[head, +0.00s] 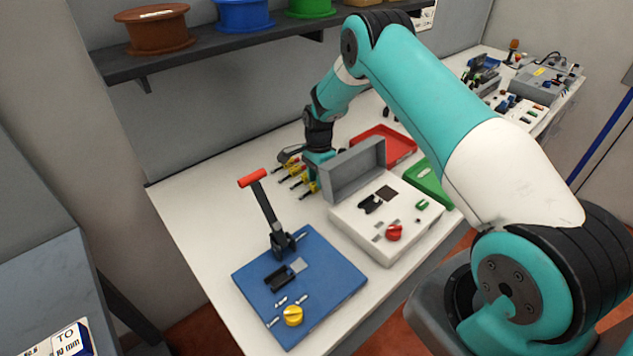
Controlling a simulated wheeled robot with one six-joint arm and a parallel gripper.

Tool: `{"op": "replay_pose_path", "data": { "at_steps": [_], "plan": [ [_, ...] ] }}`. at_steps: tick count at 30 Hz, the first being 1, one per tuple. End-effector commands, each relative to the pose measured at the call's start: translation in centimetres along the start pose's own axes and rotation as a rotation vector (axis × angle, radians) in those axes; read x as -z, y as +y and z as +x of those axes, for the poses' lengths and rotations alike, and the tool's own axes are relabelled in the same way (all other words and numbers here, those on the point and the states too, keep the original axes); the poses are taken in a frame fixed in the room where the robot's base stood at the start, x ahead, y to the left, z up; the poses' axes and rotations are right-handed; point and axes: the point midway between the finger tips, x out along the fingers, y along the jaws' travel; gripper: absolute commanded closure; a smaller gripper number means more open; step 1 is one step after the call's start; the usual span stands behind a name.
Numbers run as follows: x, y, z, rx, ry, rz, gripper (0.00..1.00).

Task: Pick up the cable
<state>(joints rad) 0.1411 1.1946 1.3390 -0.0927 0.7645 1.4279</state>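My gripper (318,163) points down at the back of the white table, beside the raised lid of the grey-white box. Its fingertips are small and partly hidden, so I cannot see whether they are open or shut. Several thin yellow and dark pieces (296,176) lie just left of and below my gripper; they may be cables or tools. A dark looped piece (289,153) lies left of the gripper. I cannot tell for sure which of these is the cable, or whether the gripper touches it.
A blue board (330,293) with a red-handled lever press (265,210) and yellow knob stands in front. The open box (358,222) has a red knob. A red tray (402,147) and green tray (428,180) lie right. A shelf (215,46) with spools hangs above.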

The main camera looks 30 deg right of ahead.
Motion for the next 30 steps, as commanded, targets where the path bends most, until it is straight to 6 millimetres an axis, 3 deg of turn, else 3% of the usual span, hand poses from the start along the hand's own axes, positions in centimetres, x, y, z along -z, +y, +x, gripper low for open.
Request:
{"op": "replay_pose_path", "data": {
  "at_steps": [10,15,25,30],
  "plan": [
    [0.0,0.0,1.1,0.002,0.0,0.0,0.63],
    [0.0,0.0,1.1,0.001,0.0,0.0,1.0],
    [0.0,0.0,1.0,0.002,0.0,0.0,1.0],
    [-0.1,0.1,-0.1,0.003,0.001,0.0,1.0]
  ]
}}
